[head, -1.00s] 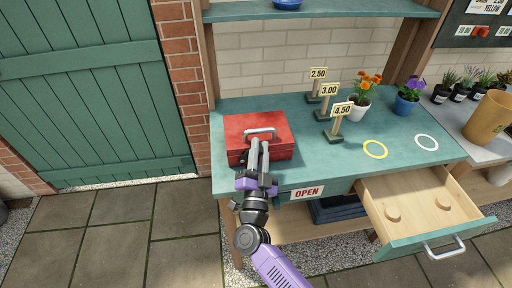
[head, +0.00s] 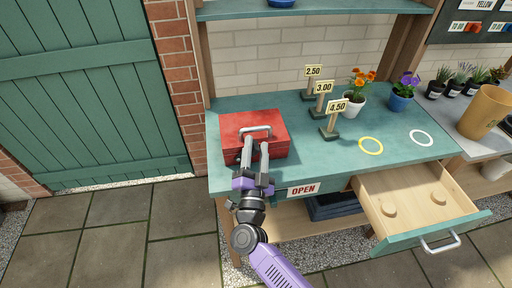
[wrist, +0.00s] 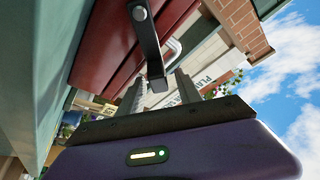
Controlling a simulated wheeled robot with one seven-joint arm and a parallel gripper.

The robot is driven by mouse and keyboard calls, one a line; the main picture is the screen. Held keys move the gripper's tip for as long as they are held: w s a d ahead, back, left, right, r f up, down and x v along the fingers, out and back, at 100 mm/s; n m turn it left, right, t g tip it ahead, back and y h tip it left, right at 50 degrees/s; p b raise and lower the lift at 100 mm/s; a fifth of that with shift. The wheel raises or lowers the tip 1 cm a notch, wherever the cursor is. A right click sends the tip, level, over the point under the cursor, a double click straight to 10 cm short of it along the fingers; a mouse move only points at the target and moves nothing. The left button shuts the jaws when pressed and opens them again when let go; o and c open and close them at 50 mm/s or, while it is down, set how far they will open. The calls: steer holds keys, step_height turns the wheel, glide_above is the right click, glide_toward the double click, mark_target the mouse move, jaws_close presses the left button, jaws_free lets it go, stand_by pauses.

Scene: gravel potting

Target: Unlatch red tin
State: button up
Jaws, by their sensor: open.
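The red tin (head: 272,123) stands closed on the teal bench's left end, its grey handle (head: 256,130) on top. My gripper (head: 256,145) is at the tin's front side, its fingers spread with a gap between them. In the wrist view the tin's red side (wrist: 115,35) fills the upper left. A dark latch strap (wrist: 148,42) with a round rivet extends from the tin toward the gap between my fingers (wrist: 158,92). I cannot tell whether the fingers touch it or whether it is still fastened. In the head view the fingers hide the latch.
An open drawer (head: 425,197) juts from the bench front at right. Price signs (head: 332,119), flower pots (head: 353,104) and yellow (head: 371,146) and white (head: 421,138) rings are right of the tin. An OPEN sign (head: 303,189) hangs on the bench front.

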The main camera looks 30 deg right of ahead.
steer(key=b+v, duration=0.1)
steer(key=v, duration=0.6)
steer(key=shift+s+a, duration=0.2)
